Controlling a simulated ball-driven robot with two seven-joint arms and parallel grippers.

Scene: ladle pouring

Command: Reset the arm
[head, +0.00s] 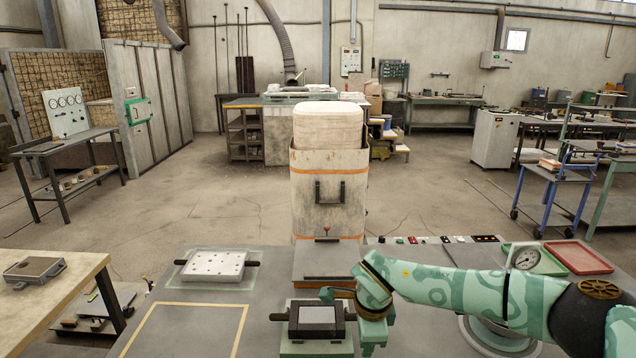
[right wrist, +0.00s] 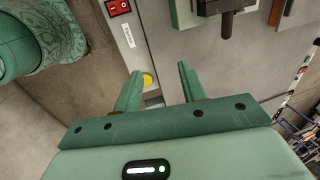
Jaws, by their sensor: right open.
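My right arm (head: 455,290), green and patterned, reaches in from the right in the head view and bends down at the middle of the workbench. Its end is beside a dark box with handles (head: 318,318) on a green base. My right gripper (right wrist: 158,88) shows in the right wrist view with its two green fingers apart and nothing between them. A yellow button (right wrist: 147,80) on a grey panel lies beyond the fingers. My left gripper is not in view. I cannot make out a ladle.
A tall worn container (head: 329,222) stands behind the bench. A white perforated plate (head: 215,266) lies at the bench's left, near a yellow outlined area (head: 186,330) that is clear.

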